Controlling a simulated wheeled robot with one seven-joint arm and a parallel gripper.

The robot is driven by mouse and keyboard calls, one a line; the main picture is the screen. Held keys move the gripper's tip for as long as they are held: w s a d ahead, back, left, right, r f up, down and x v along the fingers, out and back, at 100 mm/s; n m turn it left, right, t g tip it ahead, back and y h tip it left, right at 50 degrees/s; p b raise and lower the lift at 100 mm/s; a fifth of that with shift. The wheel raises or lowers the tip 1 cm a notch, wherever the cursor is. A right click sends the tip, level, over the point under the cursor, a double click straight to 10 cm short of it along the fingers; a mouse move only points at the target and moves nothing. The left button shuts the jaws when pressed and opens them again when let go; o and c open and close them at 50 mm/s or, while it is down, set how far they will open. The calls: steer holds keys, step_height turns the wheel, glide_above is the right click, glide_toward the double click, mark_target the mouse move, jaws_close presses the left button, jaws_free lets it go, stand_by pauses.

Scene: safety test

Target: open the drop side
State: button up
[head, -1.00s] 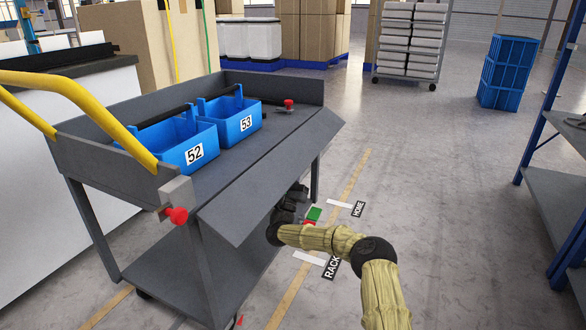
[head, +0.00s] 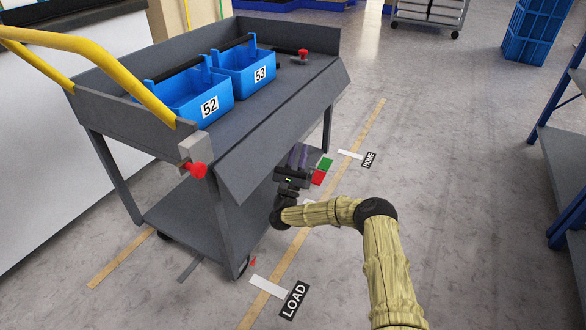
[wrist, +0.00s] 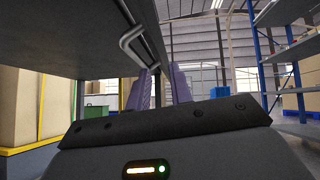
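The grey drop side (head: 285,125) runs along the near edge of the cart's top deck (head: 238,122). It slants outward and down from the deck. Two red knobs stand at its ends, a near one (head: 197,170) on the corner post and a far one (head: 303,53) on the deck. My gripper (head: 298,156) is low beside the cart, just below the drop side's lower edge. In the wrist view my gripper's two purple fingers (wrist: 160,86) are apart with nothing visible between them. A bent grey handle (wrist: 136,36) shows above and ahead of them.
Blue bins 52 (head: 185,98) and 53 (head: 247,72) sit on the deck. A lower shelf (head: 190,215) lies under it. A yellow push handle (head: 110,80) is at the left. A blue-framed rack (head: 560,160) stands at the right. Floor between rack and cart is clear.

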steer(key=p+v, duration=0.1)
steer(key=v, duration=0.6)
steer(key=shift+p, duration=0.4)
steer(key=shift+c, duration=0.2)
